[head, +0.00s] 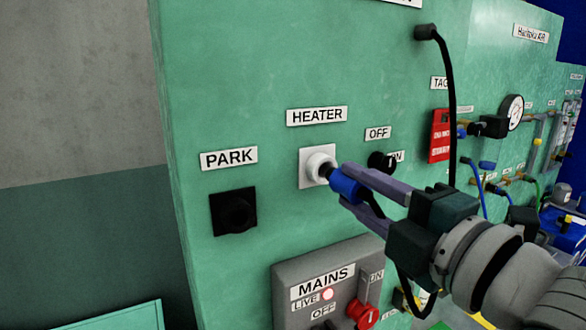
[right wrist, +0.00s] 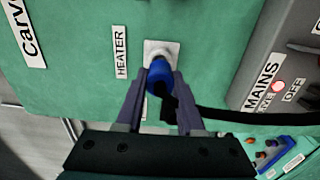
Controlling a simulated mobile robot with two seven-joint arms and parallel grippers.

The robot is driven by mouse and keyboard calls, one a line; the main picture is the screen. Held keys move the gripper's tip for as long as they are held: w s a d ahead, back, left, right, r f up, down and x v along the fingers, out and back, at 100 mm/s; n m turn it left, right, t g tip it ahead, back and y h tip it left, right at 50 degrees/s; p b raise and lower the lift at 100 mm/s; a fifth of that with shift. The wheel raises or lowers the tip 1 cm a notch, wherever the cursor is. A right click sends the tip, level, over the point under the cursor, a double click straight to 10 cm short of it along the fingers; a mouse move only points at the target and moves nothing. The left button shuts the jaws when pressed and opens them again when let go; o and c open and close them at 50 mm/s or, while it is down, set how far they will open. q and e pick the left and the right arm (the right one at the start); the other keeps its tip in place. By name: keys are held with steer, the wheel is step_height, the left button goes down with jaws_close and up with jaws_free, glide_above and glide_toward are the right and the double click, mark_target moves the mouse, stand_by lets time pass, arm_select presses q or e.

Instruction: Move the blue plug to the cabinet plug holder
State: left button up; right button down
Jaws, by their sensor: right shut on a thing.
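The blue plug (head: 345,185) sits at the white HEATER socket (head: 318,166) on the green cabinet. Its front end meets the socket; how deep it sits I cannot tell. My right gripper (head: 352,186) is shut on the plug. In the right wrist view the blue plug (right wrist: 160,76) is between the fingers, in front of the white socket plate (right wrist: 161,47). The black PARK holder (head: 234,212) is to the left of and below the socket, and it is empty. My left gripper is not in view.
A black cable (head: 451,100) hangs from a gland above the gripper. An OFF/ON knob (head: 381,162) is just right of the socket. The grey MAINS box (head: 320,280) with a red knob (head: 363,314) juts out below. The panel between HEATER and PARK is clear.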

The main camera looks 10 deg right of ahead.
mark_target(373, 198)
steer(key=shift+s, duration=0.1)
steer(key=shift+p+v, duration=0.45)
steer(key=shift+v, duration=0.35)
steer(key=shift+p+v, duration=0.35)
steer(key=shift+v, duration=0.6)
steer(key=shift+s+d, duration=0.1)
steer(key=shift+s, duration=0.05)
stand_by(0.5)
